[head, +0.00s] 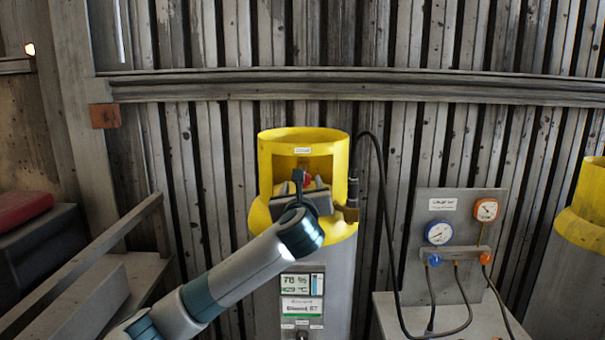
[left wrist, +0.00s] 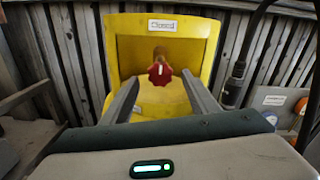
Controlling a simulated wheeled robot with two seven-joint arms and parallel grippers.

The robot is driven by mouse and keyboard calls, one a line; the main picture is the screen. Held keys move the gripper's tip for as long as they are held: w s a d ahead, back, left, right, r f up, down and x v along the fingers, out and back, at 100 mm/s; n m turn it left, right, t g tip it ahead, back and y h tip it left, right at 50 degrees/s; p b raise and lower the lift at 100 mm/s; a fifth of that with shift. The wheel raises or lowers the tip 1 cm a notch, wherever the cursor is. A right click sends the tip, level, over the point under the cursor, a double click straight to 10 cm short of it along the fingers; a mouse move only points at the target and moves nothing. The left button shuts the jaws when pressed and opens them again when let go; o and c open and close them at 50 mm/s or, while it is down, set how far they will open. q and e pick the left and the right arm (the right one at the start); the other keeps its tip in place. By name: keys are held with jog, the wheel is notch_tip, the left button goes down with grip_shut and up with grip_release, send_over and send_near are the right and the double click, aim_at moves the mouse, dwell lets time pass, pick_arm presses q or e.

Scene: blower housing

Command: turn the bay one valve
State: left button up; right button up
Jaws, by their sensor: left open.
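The valve is a small red knob (left wrist: 160,74) with a white mark, set inside the opening of a yellow collar (head: 303,140) on top of a grey cylinder (head: 345,270). The knob (head: 307,180) also shows in the head view, partly hidden by my left gripper. My left gripper (left wrist: 160,92) is open, its two fingers pointing into the collar opening, one on each side of the knob and below it in the left wrist view. I cannot tell whether the fingertips touch anything. The right gripper is not in view.
A black hose (head: 383,190) runs from a fitting at the collar's right side. A panel (head: 465,202) with blue and orange gauges stands at right. Another yellow-collared cylinder (head: 585,225) is at the far right edge. Wooden rails (head: 95,255) and a dark box (head: 38,245) stand at left.

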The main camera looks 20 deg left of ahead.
aim_at(303, 188)
pick_arm(q)
jog(key=shift+p+x, duration=0.8)
jog(key=shift+x, duration=1.75)
jog(key=c, duration=1)
